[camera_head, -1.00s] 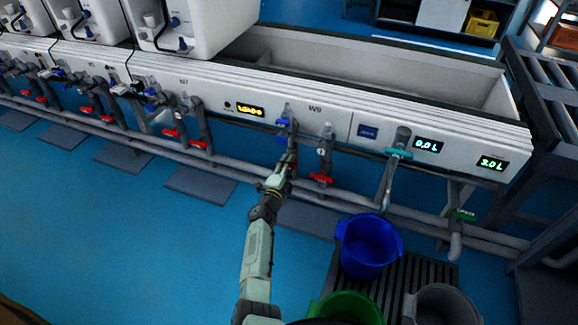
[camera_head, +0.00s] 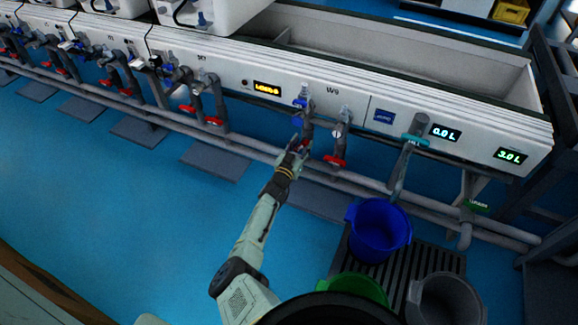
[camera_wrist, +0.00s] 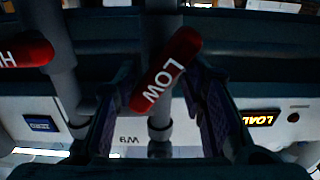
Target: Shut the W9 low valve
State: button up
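The W9 low valve has a red handle marked LOW (camera_wrist: 166,68). In the wrist view it lies aslant across its grey pipe, between my two fingers. My gripper (camera_wrist: 158,100) is open, with one finger on each side of the handle; I cannot tell whether either finger touches it. In the head view my gripper (camera_head: 300,147) is at the left pipe under the W9 label (camera_head: 332,90), and hides most of the low handle there. The neighbouring red high valve handle (camera_head: 335,160) is to its right; it also shows at the upper left of the wrist view (camera_wrist: 25,50).
A blue bucket (camera_head: 378,232), a green bucket (camera_head: 355,288) and a grey bucket (camera_head: 447,300) stand at the lower right. A long pipe (camera_head: 260,153) runs below the valves. More valves with red handles line the bench to the left.

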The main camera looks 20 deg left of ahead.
jog(key=s+p, duration=1)
jog(key=shift+s+a, duration=0.2)
jog(key=shift+s, duration=0.15)
jog(key=shift+o, duration=0.2)
